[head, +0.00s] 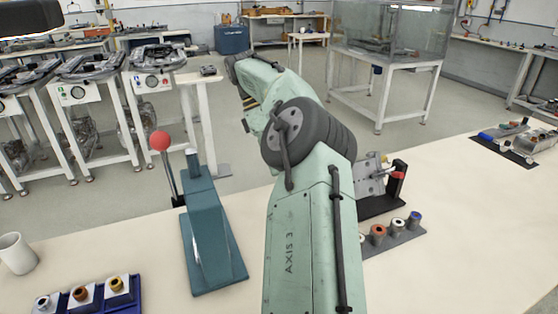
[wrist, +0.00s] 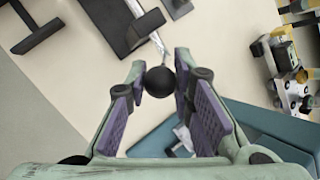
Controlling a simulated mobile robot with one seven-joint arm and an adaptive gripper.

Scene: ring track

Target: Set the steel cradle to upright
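The steel cradle (head: 371,178) is a metal plate with holes on a black stand, right of my arm in the head view. My arm covers part of it, and I cannot tell its exact tilt. My gripper (wrist: 160,66) is open in the wrist view, with its purple-padded fingers apart. A black ball knob (wrist: 160,81) on a shiny rod shows between the fingertips, with a gap beside it; I cannot tell whether a finger touches it or whether it belongs to the cradle. In the head view my gripper is hidden.
A teal press (head: 212,235) with a red ball lever (head: 160,141) stands left of my arm. A rack of several rings (head: 398,234) lies right of my arm. A blue tray (head: 127,305) and a white mug (head: 16,253) are at the front left. The right front bench is clear.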

